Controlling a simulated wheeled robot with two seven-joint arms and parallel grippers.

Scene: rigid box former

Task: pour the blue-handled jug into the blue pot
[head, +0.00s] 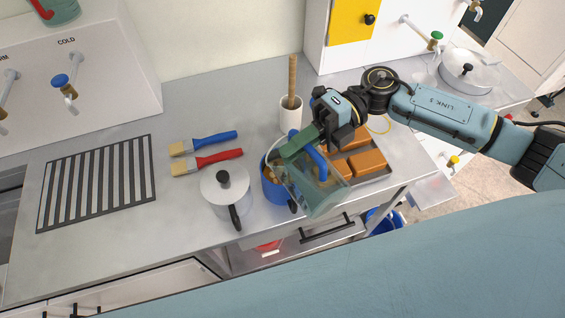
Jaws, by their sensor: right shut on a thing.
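The clear jug (325,194) with the blue handle (318,160) is tilted over the right part of the blue pot (274,193). My right gripper (307,146) is shut on the jug and holds it from above and behind. The blue pot stands on the steel counter, and something orange-brown shows inside it. The jug and gripper hide part of the pot's opening. I cannot tell whether anything is flowing from the jug. My left gripper is not in view.
A lidded metal pot (226,196) stands close left of the blue pot. A tray (377,180) of orange-brown blocks lies to the right. A white holder (290,115) with a wooden handle stands behind. Blue (212,142) and red (215,160) brushes lie left. The counter's front edge is near.

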